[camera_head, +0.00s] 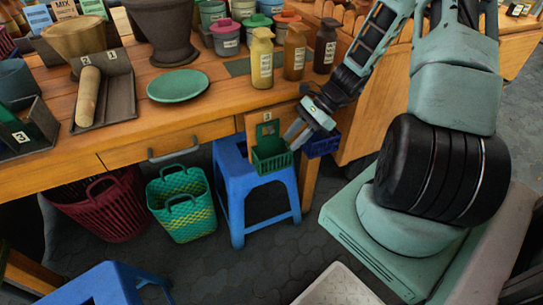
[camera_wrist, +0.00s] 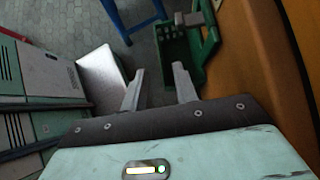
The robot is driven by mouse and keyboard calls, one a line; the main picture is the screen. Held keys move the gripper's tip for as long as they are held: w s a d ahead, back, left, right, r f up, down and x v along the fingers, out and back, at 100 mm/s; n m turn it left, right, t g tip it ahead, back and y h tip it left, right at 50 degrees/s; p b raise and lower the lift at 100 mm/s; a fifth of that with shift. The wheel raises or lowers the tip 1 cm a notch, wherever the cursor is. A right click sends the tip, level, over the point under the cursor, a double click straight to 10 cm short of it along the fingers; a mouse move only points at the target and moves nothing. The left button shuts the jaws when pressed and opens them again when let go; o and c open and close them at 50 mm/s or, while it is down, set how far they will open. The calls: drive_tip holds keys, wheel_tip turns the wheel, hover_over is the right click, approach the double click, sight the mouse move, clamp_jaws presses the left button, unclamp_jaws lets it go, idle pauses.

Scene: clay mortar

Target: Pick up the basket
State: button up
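A small green basket (camera_head: 271,160) with a tall back panel sits on a blue stool (camera_head: 240,185) beside the table's front edge. In the wrist view the green basket (camera_wrist: 178,50) lies just beyond my fingertips, mostly beyond the right one. My gripper (camera_head: 297,138) is right beside the basket's right side in the head view. I cannot tell whether a finger touches the basket.
A small blue basket (camera_head: 322,144) is behind my gripper. A dark red basket (camera_head: 105,208) and a green-yellow woven basket (camera_head: 182,205) stand on the floor. The wooden table (camera_head: 215,108) bears bottles, jars and a green plate (camera_head: 178,85). Another blue stool (camera_head: 100,287) is at lower left.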

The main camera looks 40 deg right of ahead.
sight(272, 148)
drive_tip(key=shift+b+x, duration=0.65)
drive_tip(key=shift+x, duration=2.1)
drive_tip(key=shift+r, duration=0.1)
clamp_jaws()
